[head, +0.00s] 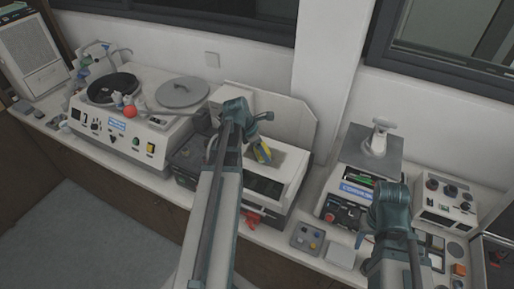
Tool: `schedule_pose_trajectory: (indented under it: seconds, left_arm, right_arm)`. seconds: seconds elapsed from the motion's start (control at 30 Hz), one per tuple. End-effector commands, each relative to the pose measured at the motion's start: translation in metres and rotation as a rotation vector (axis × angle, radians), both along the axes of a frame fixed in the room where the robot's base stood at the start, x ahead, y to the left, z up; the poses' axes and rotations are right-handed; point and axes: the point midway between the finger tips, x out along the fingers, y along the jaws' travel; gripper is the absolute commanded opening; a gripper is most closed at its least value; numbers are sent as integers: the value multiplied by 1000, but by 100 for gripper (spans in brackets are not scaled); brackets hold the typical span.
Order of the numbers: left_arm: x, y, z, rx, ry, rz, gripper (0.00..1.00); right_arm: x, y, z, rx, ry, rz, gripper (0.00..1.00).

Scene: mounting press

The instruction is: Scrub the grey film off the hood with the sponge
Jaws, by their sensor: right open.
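The hood (297,118) is the pale cover at the middle of the bench, with a dull grey film patch (289,160) on its top. The yellow and blue sponge (263,153) is tilted at the left part of this patch. My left gripper (260,138) is right above the sponge and appears shut on it; its fingers are small and partly hidden by the wrist. I cannot tell how firmly the sponge touches the hood. My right gripper (361,239) is open and empty, low over the bench in front of the right-hand machine.
A polishing machine (120,130) with a round bowl and a grey lid (182,92) stands left. A red object (252,219) is in front of the hood. A button box (307,239), a machine (352,190) and a control box (449,200) fill the right.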

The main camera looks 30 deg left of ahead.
Motion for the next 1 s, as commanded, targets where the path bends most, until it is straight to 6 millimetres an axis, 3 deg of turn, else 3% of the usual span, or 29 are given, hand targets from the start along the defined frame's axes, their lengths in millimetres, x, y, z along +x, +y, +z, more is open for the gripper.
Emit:
schedule_pose_trajectory:
  seconds: [0.37,0.77,1.0]
  left_arm:
    - [1,-11,-1,-1,2,-2,42]
    - [5,-40,1,0,1,-2,42]
    - [5,-43,1,1,1,-1,42]
  right_arm:
    - [0,0,-1,0,0,0,50]
    - [0,0,1,0,0,0,50]
    - [0,0,1,0,0,0,50]
